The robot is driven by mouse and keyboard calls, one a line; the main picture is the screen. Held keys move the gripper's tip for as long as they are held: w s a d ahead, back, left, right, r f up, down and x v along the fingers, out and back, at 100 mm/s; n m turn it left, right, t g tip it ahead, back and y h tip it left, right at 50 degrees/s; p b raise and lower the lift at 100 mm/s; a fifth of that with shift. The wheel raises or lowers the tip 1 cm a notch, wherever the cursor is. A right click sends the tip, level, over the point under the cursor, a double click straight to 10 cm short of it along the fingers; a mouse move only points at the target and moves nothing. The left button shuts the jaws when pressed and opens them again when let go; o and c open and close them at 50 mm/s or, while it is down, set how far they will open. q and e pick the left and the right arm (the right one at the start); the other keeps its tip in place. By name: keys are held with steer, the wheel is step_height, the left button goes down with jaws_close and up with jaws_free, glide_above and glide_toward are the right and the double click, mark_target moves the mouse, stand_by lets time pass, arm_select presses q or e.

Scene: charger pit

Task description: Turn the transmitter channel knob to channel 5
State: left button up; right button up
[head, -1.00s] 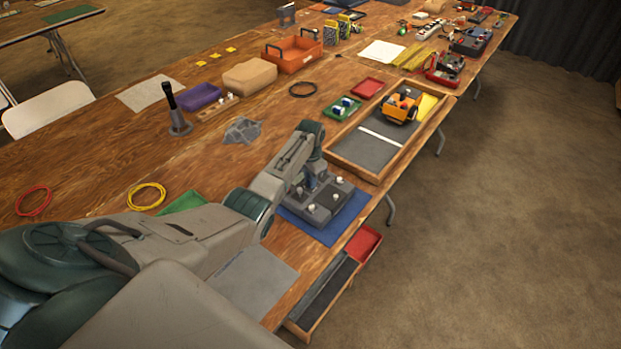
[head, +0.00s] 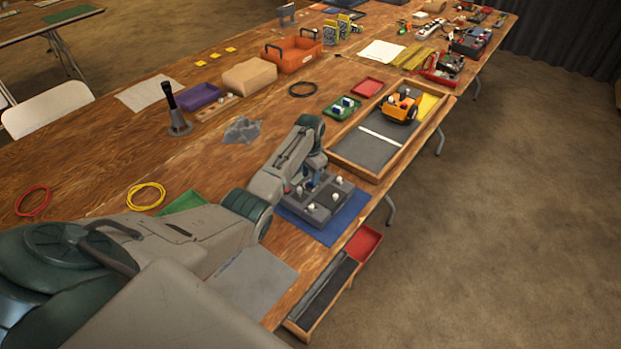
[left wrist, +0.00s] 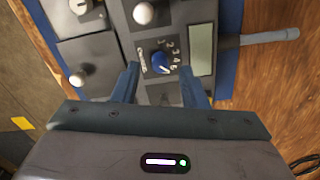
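The transmitter (head: 325,211) is a grey box with white-topped sticks on a blue mat (head: 347,229) near the table's front edge. In the left wrist view its channel knob (left wrist: 160,62) is round and blue with a white mark, with numbers up to 5 printed along its right side. The exact number the mark points to is too small to tell. My left gripper (head: 312,186) is over the transmitter. In the left wrist view its two blue fingers (left wrist: 160,70) are open, one on each side of the knob. I see no clear contact. My right gripper is out of view.
White-topped sticks (left wrist: 144,13) and a pale display (left wrist: 201,50) lie close around the knob. A wooden tray (head: 375,173) holding an orange vehicle (head: 402,105) stands beyond the transmitter. An open drawer (head: 325,302) juts out below the table's front edge.

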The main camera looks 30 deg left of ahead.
mark_target(310, 181)
arm_select(q)
step_height(310, 181, up, 9)
steer(key=b, duration=0.1)
steer(key=shift+b, duration=0.3)
stand_by(0.4)
